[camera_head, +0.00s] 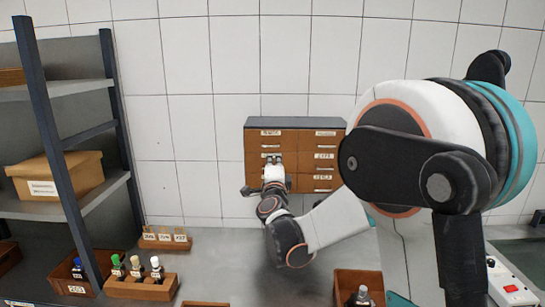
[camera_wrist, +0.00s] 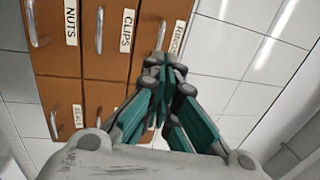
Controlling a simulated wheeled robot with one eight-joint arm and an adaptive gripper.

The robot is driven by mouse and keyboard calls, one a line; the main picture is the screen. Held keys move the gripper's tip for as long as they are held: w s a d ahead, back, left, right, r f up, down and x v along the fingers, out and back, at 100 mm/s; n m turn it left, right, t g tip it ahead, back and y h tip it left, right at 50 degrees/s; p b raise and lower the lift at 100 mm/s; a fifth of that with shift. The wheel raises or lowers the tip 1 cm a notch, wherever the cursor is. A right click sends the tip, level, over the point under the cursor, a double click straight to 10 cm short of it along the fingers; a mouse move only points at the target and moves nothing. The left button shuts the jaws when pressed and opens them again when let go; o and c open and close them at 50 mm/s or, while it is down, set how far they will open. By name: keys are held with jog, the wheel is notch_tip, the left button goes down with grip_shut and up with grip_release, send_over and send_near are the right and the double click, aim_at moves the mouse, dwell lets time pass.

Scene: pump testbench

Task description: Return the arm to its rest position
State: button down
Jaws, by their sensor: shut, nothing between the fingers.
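My arm reaches out over the bench, and my gripper (camera_head: 273,160) is in front of the left column of a brown drawer cabinet (camera_head: 320,143). In the wrist view my gripper (camera_wrist: 160,62) is shut, its teal-sided fingers together with nothing between them. The cabinet (camera_wrist: 85,65) fills the upper left there, with drawers labelled NUTS, CLIPS and SEALS. The fingertips overlap the drawer fronts near a metal handle; I cannot tell whether they touch. The drawers that show look closed.
Shelving with a cardboard box (camera_head: 58,175) stands at the left. A wooden rack of bottles (camera_head: 141,287) and a small block with tags (camera_head: 165,240) sit on the bench. A wooden holder with a bottle (camera_head: 359,286) is at the front. A white switch box (camera_head: 510,286) lies at right.

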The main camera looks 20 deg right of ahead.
jog(key=s+a+f+n+g+y+b, duration=0.2)
jog(key=s+a+n+y, duration=0.25)
jog(key=s+n, duration=0.35)
jog(key=s+a+f+n+g+y+b, duration=0.2)
jog(key=s+a+f+n+y+b, duration=0.15)
jog(key=s+a+n, duration=0.45)
jog(key=s+d+f+n+g+b, duration=0.1)
jog(key=s+d+f+g, duration=0.1)
jog(key=s+f, duration=0.3)
jog(key=s+d+f+n+g+h+b, duration=0.1)
jog(key=s+f, duration=0.5)
jog(key=s, duration=0.6)
jog(key=s+d+f+n+g+h+b, duration=0.1)
jog(key=s+d+f+n+g, duration=0.2)
jog(key=s, duration=0.6)
notch_tip(320, 180, down, 3)
jog(key=shift+s+d+r+g+b, duration=0.2)
jog(key=shift+d+g+b, duration=0.1)
jog(key=shift+d+g, duration=0.6)
jog(key=shift+a, duration=0.1)
